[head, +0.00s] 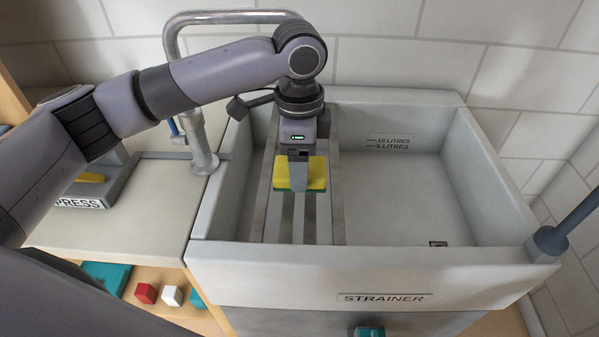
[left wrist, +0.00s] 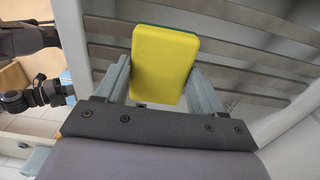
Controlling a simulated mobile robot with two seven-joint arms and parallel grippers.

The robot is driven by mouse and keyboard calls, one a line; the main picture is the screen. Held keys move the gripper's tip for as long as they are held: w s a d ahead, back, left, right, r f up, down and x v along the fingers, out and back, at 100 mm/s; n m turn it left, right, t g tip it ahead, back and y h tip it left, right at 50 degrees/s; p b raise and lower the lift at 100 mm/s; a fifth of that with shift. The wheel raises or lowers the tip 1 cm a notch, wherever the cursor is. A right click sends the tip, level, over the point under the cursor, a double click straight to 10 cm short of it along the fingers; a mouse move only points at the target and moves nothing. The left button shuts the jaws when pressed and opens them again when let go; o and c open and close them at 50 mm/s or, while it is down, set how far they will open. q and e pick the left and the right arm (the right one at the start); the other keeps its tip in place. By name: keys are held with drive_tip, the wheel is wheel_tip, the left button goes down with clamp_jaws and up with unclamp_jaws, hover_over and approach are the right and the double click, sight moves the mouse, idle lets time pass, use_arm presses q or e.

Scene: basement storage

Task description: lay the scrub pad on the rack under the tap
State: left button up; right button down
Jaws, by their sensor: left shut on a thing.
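The scrub pad (head: 317,172) is yellow with a green underside. My left gripper (head: 299,178) points down and is shut on it. In the left wrist view the pad (left wrist: 165,62) sits between the two fingers. The rack (head: 310,220), made of grey slats, spans the left part of the sink. The pad is over the rack; whether it touches the slats I cannot tell. The rack's slats (left wrist: 240,72) also show behind the pad in the left wrist view. The tap (head: 196,150) is a bent metal pipe at the sink's left, partly hidden by my left arm. My right gripper is not seen.
The sink (head: 400,205) has high walls, and its right part is empty. A counter with a press (head: 95,192) stands at the left. Below it, a shelf holds a red block (head: 146,293), a white block (head: 172,295) and teal things. A blue-grey rod (head: 565,228) rises at the right corner.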

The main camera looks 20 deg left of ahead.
use_arm(q)
drive_tip(key=shift+w+f, duration=0.1)
drive_tip(key=shift+f, duration=1.7)
drive_tip(key=o, duration=1)
drive_tip(key=shift+f, duration=0.1)
wheel_tip(320, 180, up, 12)
drive_tip(key=shift+a+r+p, duration=0.1)
drive_tip(key=shift+r+p, duration=0.05)
drive_tip(key=shift+p, duration=0.15)
